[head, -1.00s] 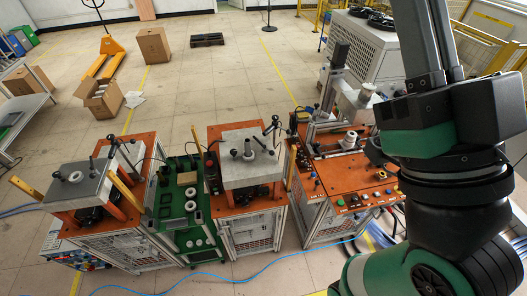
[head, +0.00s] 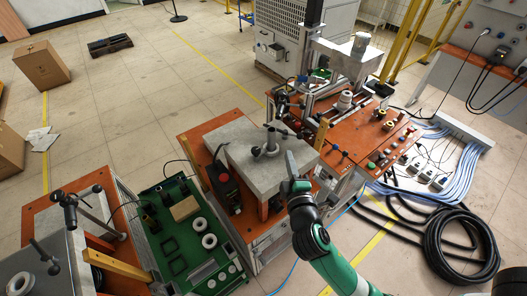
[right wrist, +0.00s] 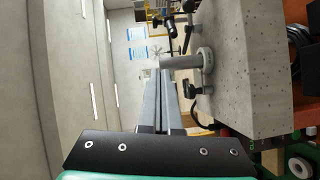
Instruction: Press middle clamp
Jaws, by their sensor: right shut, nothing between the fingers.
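The middle station carries a grey slab (head: 245,170) on an orange-topped cabinet. A toggle clamp with dark handles (head: 283,106) stands at the slab's back edge, and a metal post (head: 270,143) rises from the slab's top. My right gripper (head: 289,158) is shut and empty, beside the right part of the slab, pointing up in the head view. In the right wrist view, the shut fingers (right wrist: 161,78) point past the slab (right wrist: 250,70), with the grey post (right wrist: 187,62) and black clamp parts (right wrist: 167,24) ahead and to the right. I cannot tell if anything touches. My left gripper is out of view.
A green board (head: 178,240) with white rings lies left of the middle station. Another station (head: 30,272) with a grey slab is at lower left. An orange control panel (head: 365,140) with buttons stands to the right. Black cables (head: 462,245) coil on the floor.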

